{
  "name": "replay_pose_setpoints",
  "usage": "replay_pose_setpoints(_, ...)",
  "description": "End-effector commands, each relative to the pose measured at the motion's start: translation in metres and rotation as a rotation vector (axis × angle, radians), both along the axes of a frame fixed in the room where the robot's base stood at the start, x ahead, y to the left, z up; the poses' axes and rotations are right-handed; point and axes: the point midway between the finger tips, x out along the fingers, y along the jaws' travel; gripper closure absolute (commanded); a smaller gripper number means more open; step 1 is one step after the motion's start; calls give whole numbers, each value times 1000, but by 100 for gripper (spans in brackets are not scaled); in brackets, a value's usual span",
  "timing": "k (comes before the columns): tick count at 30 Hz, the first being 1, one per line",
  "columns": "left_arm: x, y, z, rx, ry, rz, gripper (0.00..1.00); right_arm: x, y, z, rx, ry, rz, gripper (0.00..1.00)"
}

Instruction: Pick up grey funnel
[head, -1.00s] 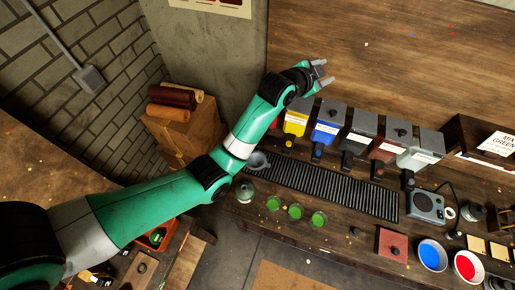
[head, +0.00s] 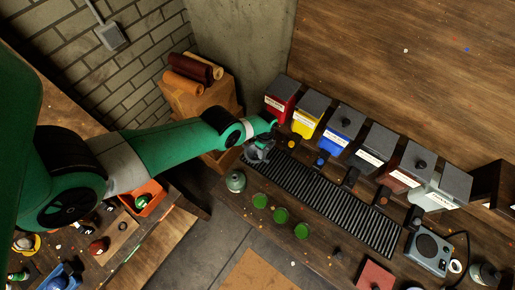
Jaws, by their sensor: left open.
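The grey funnel (head: 251,157) stands at the left end of the black ribbed mat on the workbench, mostly hidden behind my gripper. My left gripper (head: 259,153) is right over it, pointing down, with its jaws open. The fingers are small and dark here, and I cannot tell whether they touch the funnel or stand around it. My right gripper is not in view.
A row of coloured dispensers, including red (head: 281,99), yellow (head: 308,122) and blue (head: 337,133), stands behind the ribbed mat (head: 330,204). A grey-green round pot (head: 235,181) and green discs (head: 280,215) lie in front. A digital scale (head: 428,251) is at right.

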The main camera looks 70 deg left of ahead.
Motion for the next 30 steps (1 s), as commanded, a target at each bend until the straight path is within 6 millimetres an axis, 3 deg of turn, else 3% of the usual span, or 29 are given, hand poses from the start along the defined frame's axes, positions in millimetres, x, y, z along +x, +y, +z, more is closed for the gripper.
replay_pose_setpoints(1,0,0,-21,0,0,0,48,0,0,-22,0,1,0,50)
replay_pose_setpoints(3,0,0,-33,1,-1,0,48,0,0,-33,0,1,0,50)
replay_pose_setpoints(11,0,0,-38,1,-1,0,48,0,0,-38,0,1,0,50)
replay_pose_setpoints(21,-1,-2,-90,1,-1,0,48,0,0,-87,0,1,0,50)
replay_pose_setpoints(29,-1,-2,-87,1,-1,0,48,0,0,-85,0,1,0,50)
replay_pose_setpoints(30,-1,-2,-87,1,-1,1,53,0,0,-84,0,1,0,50)
